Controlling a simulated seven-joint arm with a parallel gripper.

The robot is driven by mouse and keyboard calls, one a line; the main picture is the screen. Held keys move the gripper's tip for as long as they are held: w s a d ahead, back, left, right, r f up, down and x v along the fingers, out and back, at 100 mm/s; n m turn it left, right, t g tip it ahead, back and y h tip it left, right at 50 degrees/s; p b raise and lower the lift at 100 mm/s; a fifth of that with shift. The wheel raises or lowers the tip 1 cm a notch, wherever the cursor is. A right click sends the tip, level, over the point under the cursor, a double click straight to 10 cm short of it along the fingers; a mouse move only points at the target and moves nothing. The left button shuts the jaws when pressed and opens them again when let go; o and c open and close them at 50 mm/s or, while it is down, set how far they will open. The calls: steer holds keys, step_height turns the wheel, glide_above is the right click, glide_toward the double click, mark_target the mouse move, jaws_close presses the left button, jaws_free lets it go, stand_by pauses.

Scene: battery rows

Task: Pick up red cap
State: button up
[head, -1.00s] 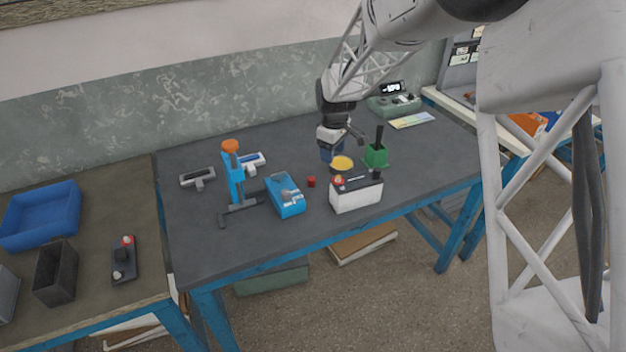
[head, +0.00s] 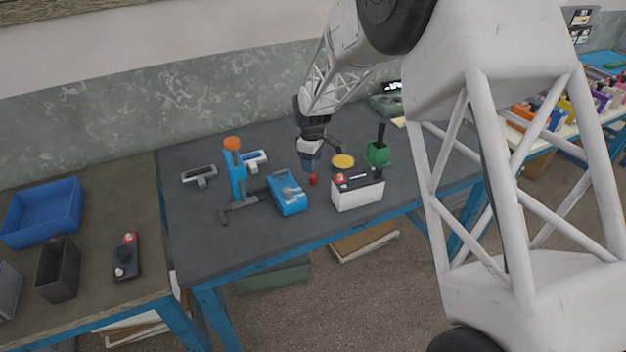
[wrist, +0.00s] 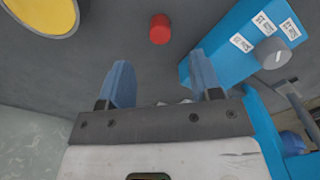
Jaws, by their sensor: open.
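The red cap (head: 313,180) is a small red cylinder on the dark grey table, between the blue device and the white battery. In the wrist view the red cap (wrist: 160,29) lies beyond my fingertips, near the top centre and roughly in line with the gap between the fingers. My gripper (head: 312,166) is close to the cap in the head view, just above and behind it. In the wrist view my gripper (wrist: 160,72) has its two blue fingers spread, with nothing between them. The cap does not touch the fingers in the wrist view.
The blue device (head: 288,195) stands left of the cap. The white battery (head: 358,196) stands to its right, with a second red cap on top. A yellow-topped round container (head: 343,161) and a green holder (head: 378,153) are behind. A blue stand (head: 235,176) is farther left.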

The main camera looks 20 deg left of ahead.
mark_target(313, 176)
steer(key=shift+f, duration=0.9)
steer(key=shift+d+f, duration=0.2)
steer(key=shift+f, duration=2.4)
steer(key=c, duration=1)
